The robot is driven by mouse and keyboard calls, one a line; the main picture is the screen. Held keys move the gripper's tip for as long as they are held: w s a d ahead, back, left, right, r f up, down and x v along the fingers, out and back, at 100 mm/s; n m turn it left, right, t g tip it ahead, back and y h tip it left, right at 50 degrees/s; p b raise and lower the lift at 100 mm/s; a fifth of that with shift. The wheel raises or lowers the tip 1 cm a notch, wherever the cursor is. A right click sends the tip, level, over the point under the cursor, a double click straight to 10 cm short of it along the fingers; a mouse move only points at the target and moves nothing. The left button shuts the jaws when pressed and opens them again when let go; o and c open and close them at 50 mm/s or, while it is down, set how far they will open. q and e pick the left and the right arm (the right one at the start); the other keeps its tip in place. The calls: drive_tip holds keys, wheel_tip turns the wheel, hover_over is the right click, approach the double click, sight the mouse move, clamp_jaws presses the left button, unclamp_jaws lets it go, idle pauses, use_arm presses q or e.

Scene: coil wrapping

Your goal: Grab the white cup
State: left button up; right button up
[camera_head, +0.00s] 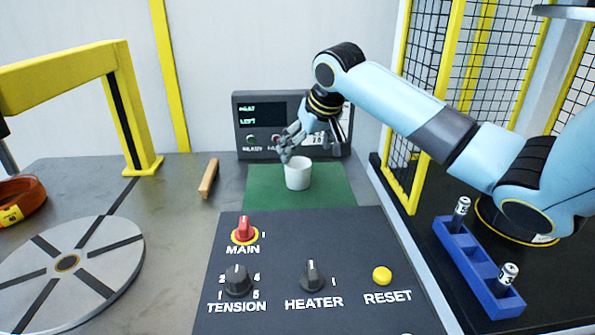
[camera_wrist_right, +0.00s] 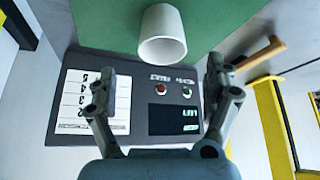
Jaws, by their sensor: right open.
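The white cup (camera_head: 297,174) stands upright on the green mat (camera_head: 262,190) in front of the dark display box. In the right wrist view the cup (camera_wrist_right: 162,34) shows between and beyond the two fingers, near the top of the picture. My right gripper (camera_head: 291,146) is just above and behind the cup in the head view, its fingers close to the rim. In the right wrist view the gripper (camera_wrist_right: 158,100) is open, with its fingers spread and nothing between the tips. I cannot tell whether a finger touches the cup. My left gripper is not in view.
The display box (camera_head: 243,140) stands close behind the cup. A control panel (camera_head: 270,275) with knobs lies in front. A wooden handle (camera_head: 208,178) lies left of the mat. A round plate (camera_head: 30,275) and yellow frame (camera_head: 60,75) are left. A blue battery rack (camera_head: 470,265) is right.

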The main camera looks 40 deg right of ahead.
sight(298, 174)
drive_tip(key=x, duration=0.8)
drive_tip(key=shift+s+a+f+b, duration=0.2)
drive_tip(key=shift+a+f+b, duration=0.05)
drive_tip(key=shift+f+b, duration=0.1)
drive_tip(key=shift+c, duration=0.3)
drive_tip(key=c, duration=1.1)
